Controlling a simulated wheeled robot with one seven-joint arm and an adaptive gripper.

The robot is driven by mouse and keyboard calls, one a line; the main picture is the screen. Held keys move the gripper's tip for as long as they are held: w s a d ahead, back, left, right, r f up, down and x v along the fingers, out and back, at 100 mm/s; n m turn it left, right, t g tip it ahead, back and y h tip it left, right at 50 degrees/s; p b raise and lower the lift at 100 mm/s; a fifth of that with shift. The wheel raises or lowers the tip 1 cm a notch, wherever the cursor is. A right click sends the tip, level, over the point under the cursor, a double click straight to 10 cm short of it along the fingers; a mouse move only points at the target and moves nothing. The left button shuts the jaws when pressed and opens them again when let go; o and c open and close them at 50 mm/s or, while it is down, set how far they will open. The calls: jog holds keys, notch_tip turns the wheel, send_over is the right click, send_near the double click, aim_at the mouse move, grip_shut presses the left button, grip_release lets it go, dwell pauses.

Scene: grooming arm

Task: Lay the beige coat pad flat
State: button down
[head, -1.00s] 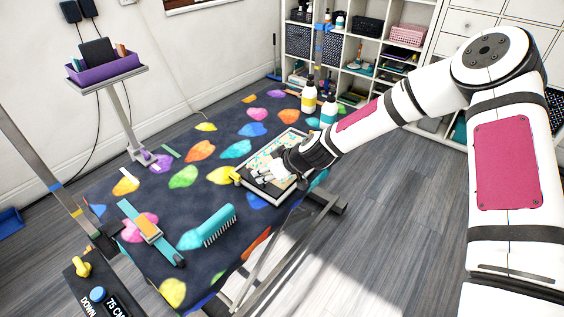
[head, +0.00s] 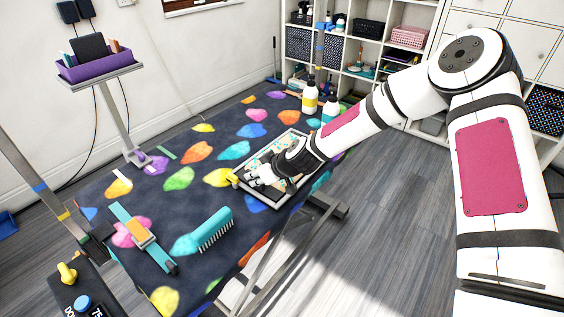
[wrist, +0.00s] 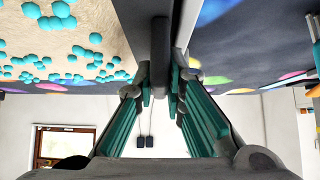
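The beige coat pad (head: 262,158), dotted with turquoise blobs, lies in a dark-edged frame (head: 294,131) on the table's right side. My gripper (head: 254,180) is low at the frame's near end and hides part of the pad. In the wrist view the pad (wrist: 90,32) fills the upper left. A dark grey bar (wrist: 160,45) runs between my two green-lined fingers (wrist: 161,92). The fingers are close together on either side of it; whether they grip it is unclear.

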jog(key=shift+r, duration=0.15)
jog(key=shift+r+p, duration=0.75)
jog(key=shift+r, duration=0.85)
